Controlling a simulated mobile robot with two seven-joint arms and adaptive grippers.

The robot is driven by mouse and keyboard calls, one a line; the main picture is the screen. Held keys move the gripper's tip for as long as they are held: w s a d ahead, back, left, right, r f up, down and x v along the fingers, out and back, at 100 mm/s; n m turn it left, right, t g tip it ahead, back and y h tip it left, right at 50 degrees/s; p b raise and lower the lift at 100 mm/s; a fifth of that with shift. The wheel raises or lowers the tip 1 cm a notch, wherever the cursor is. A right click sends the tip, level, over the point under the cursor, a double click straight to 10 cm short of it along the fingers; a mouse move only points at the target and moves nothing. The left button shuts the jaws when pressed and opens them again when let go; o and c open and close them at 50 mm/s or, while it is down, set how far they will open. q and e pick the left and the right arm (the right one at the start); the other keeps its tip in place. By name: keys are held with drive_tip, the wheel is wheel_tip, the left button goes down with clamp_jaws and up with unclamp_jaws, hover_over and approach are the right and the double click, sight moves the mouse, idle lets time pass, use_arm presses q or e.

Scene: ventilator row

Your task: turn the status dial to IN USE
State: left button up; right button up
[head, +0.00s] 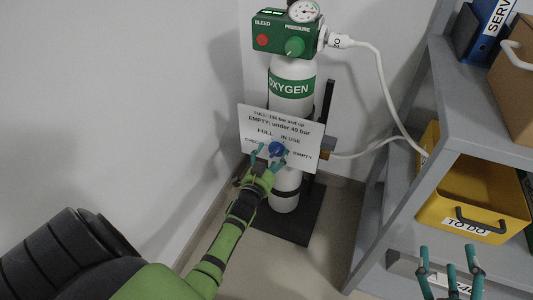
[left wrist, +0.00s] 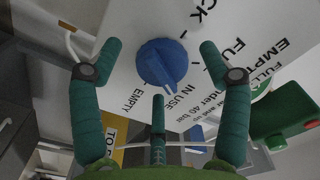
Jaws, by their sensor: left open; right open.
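The status dial (head: 277,148) is a blue knob on a white card (head: 314,136) fixed to the oxygen cylinder. In the left wrist view the dial (left wrist: 160,62) shows a raised pointer directed toward the IN USE lettering. FULL and EMPTY are also printed around it. My left gripper (head: 269,158) is open in front of the dial. In the left wrist view its fingers (left wrist: 159,62) stand around the dial, two at its sides and one below, with visible gaps. My right gripper (head: 452,262) is open and empty at the lower right, by the shelf.
The oxygen cylinder (head: 291,85) stands on a dark base, with a green regulator (head: 284,36) and gauge on top. A white hose (head: 384,84) runs toward the grey shelf (head: 434,76). A yellow TO DO bin (head: 485,190) sits on the shelf. The wall is left.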

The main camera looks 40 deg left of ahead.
use_arm(q)
drive_tip(key=v, duration=1.1)
drive_tip(key=shift+s, duration=0.25)
